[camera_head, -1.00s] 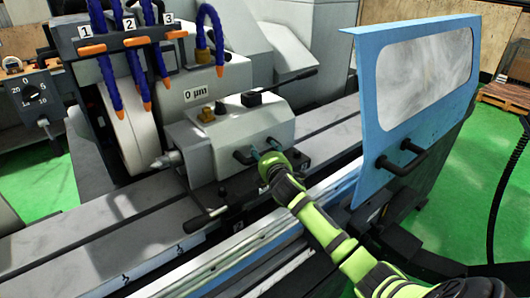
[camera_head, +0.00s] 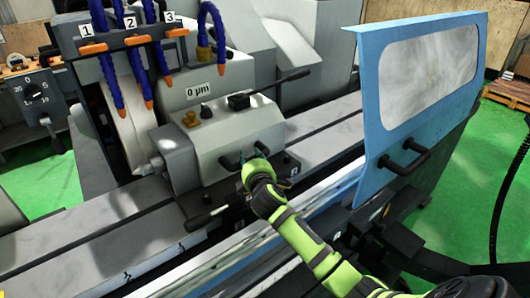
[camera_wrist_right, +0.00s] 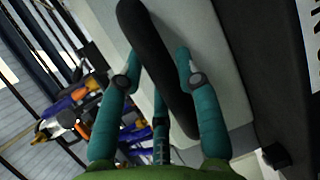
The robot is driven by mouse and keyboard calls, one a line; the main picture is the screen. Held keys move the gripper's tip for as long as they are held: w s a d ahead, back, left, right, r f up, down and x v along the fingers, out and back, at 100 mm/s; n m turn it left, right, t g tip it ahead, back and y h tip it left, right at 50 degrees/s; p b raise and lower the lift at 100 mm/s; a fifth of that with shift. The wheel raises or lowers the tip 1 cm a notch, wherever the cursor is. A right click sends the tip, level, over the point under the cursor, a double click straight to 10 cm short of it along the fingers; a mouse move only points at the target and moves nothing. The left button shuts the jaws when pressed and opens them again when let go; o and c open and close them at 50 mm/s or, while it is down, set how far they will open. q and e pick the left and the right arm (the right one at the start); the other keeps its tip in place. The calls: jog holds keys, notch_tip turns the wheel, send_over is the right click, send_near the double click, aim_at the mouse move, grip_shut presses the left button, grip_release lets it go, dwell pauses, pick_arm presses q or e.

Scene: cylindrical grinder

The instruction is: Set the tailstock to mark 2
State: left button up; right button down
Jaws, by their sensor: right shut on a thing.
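The tailstock (camera_head: 238,133) is a light grey block on the long machine bed, with a pointed centre (camera_head: 148,166) at its left. My right gripper (camera_head: 252,155) is at its front, shut on the black bar handle (camera_head: 230,163). In the right wrist view, teal fingers (camera_wrist_right: 154,65) stand on both sides of the black handle (camera_wrist_right: 150,60). A lever with a black knob (camera_head: 194,223) sticks out low at the tailstock's front left. Small marks, one of them (camera_head: 181,247), are on the bed's front edge left of the tailstock; their digits are too small to read surely. My left gripper is out of view.
A blue door with a window (camera_head: 415,95) stands at the right, with a black handle (camera_head: 405,160). Blue coolant hoses (camera_head: 154,45) with labels 1, 2 and 3 hang at the upper left by the grinding wheel (camera_head: 128,125). The bed left of the tailstock (camera_head: 70,235) is clear.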

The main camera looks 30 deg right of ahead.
aim_at(239, 165)
jog(key=a, duration=0.4)
jog(key=shift+s+f, duration=0.2)
jog(key=shift+a+r, duration=0.2)
jog(key=shift+a, duration=0.05)
jog(key=shift+d, duration=0.1)
jog(key=c, duration=0.8)
grip_release()
jog(key=shift+d, duration=0.25)
jog(key=shift+c, duration=0.2)
jog(key=shift+w+d+f, duration=0.15)
jog(key=shift+d, duration=0.3)
jog(key=shift+s+a, duration=0.25)
jog(key=shift+a, duration=0.1)
jog(key=v, duration=1.1)
jog(key=shift+s+d, duration=0.25)
